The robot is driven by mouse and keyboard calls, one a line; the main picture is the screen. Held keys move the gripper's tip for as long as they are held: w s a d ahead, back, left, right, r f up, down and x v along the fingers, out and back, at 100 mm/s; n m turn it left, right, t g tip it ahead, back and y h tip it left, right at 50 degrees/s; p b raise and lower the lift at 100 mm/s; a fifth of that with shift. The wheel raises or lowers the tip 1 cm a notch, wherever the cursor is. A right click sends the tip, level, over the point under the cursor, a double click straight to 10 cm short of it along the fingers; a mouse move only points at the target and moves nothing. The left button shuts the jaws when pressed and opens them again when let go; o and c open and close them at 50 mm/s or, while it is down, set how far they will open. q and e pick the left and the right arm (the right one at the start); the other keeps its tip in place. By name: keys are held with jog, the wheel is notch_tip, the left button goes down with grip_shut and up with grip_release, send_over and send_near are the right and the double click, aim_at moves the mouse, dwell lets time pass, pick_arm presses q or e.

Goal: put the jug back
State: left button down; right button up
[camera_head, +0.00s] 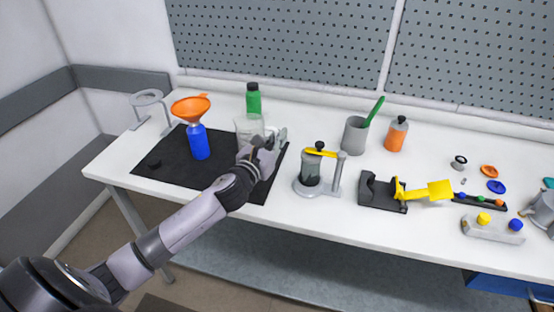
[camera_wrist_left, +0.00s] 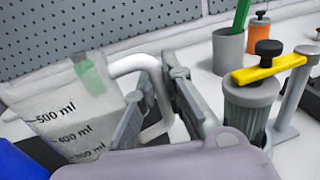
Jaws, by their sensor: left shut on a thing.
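The jug (camera_head: 249,128) is a clear measuring jug with ml marks, at the back right part of the black mat (camera_head: 172,172). In the left wrist view the jug (camera_wrist_left: 75,115) fills the left side, with its pale handle (camera_wrist_left: 128,64) toward the gripper. My left gripper (camera_head: 272,142) is shut on the jug's handle; its grey fingers (camera_wrist_left: 160,100) sit either side of it in the left wrist view. The jug looks about upright. I cannot tell whether its base touches the mat, as the gripper and arm hide part of it. My right gripper is not in view.
A blue bottle (camera_head: 199,144) with an orange funnel (camera_head: 189,106) stands left of the jug. A green bottle (camera_head: 253,99) is behind it. A press with a yellow lever (camera_head: 321,153) stands to the right, a grey cup (camera_head: 355,137) beyond. The mat's front left is mostly clear.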

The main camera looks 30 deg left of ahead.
pick_arm(q)
notch_tip(320, 180, down, 3)
jog(key=shift+f, duration=0.15)
notch_tip(320, 180, down, 4)
jog(key=shift+r+b, duration=0.2)
jog(key=shift+b, duration=0.2)
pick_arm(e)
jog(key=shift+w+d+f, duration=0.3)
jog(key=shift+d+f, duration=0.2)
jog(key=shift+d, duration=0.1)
pick_arm(q)
jog(key=shift+f, duration=0.15)
jog(key=c, duration=1.7)
grip_release()
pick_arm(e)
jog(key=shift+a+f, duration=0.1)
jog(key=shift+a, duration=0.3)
